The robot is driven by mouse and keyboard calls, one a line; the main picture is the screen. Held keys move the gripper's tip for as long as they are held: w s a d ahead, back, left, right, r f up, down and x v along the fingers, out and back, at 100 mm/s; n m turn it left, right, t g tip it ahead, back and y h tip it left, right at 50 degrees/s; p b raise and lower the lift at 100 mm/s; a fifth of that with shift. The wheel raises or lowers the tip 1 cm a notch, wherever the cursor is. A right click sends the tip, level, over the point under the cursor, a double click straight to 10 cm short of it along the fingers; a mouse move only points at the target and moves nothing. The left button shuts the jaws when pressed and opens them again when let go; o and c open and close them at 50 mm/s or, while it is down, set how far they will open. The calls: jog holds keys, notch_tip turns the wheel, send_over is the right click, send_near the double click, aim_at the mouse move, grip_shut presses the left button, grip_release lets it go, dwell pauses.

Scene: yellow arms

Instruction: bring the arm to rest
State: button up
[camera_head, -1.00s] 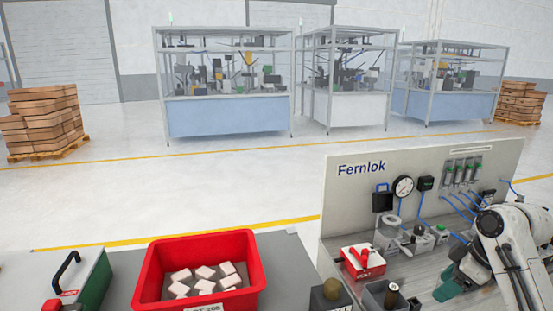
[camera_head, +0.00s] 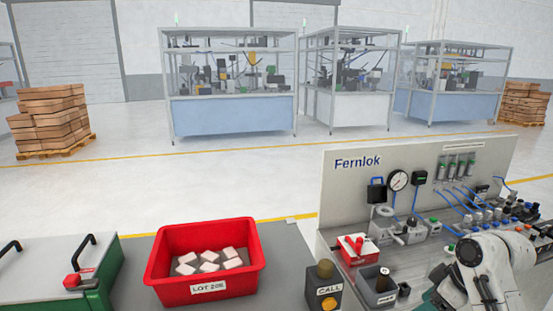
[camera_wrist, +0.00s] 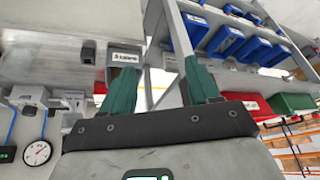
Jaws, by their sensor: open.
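My arm (camera_head: 492,268) shows as a white and grey form at the lower right of the head view, in front of the Fernlok panel. In the head view its end is mostly cut off by the lower edge. In the wrist view my gripper (camera_wrist: 160,92) has two green fingers standing apart, with nothing between them. Between and beyond the fingers are a grey upright post and a rack with blue bins (camera_wrist: 228,40).
A red bin (camera_head: 205,290) labelled LOT holds several pale blocks on the grey bench. A CALL button box (camera_head: 323,290), a grey container and a red-topped white box stand right of it. The Fernlok panel (camera_head: 410,170) rises behind. A green case (camera_head: 100,275) sits left.

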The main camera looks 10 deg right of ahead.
jog(key=s+a+f+m, duration=0.4)
jog(key=s+a+f, duration=0.85)
jog(key=a, duration=0.35)
jog(key=s+f+m+g+h, duration=0.1)
jog(key=s+f, duration=0.1)
jog(key=s, duration=0.7)
jog(key=s+d+f+m+g+h, duration=0.1)
jog(key=s+f+h, duration=0.1)
jog(key=s, duration=0.7)
jog(key=shift+d+f+m+g, duration=0.3)
jog(key=shift+m+g, duration=0.1)
